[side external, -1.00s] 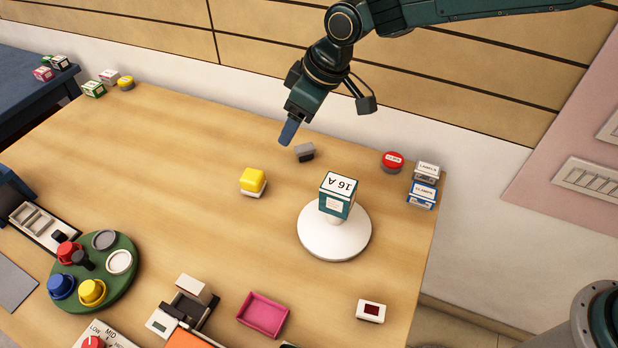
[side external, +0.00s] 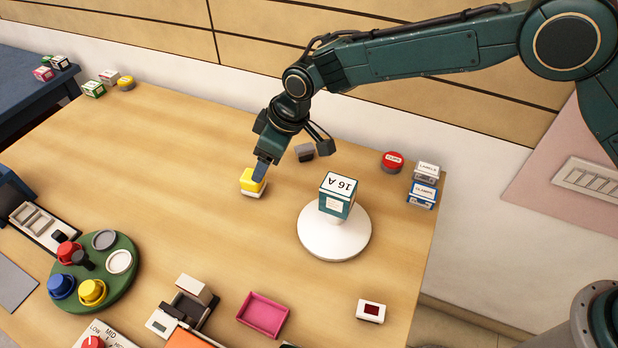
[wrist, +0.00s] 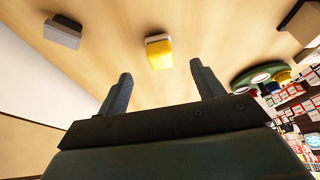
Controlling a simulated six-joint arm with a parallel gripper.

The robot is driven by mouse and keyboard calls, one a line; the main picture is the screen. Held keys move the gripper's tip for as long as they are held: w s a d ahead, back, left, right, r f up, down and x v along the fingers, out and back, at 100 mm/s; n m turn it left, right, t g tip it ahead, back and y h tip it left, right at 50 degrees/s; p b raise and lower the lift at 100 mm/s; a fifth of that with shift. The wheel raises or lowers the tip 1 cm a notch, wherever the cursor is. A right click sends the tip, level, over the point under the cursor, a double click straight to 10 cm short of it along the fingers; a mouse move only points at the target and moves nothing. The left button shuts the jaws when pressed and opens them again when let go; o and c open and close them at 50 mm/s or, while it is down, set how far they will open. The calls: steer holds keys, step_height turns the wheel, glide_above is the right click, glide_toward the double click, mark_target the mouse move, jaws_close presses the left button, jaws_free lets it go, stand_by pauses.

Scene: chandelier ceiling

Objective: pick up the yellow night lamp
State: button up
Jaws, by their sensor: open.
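The yellow night lamp (side external: 248,183) is a small block with a yellow top and a pale base. It stands on the wooden table, left of the white round stand. My gripper (side external: 259,172) is at the lamp in the side view, its finger overlapping the lamp's right part. In the wrist view the lamp (wrist: 159,52) lies ahead of the two spread fingers of my gripper (wrist: 163,90), roughly centred between them, with nothing held. Whether a finger touches the lamp cannot be told.
A grey block (side external: 305,152) stands close behind my gripper. A round white stand (side external: 330,240) bears a teal box (side external: 337,196) to the right. A green round tray (side external: 118,283) with coloured knobs and a pink tray (side external: 263,315) are nearer. Table left of the lamp is clear.

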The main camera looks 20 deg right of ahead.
steer(key=shift+x, duration=2.35)
steer(key=shift+a+f, duration=0.1)
steer(key=shift+f, duration=0.05)
steer(key=shift+x, duration=2.45)
steer(key=shift+w+a, duration=0.1)
steer(key=shift+w, duration=0.05)
steer(key=c, duration=1.1)
steer(key=shift+r, duration=0.25)
step_height(320, 180, up, 20)
steer(key=shift+f, duration=0.15)
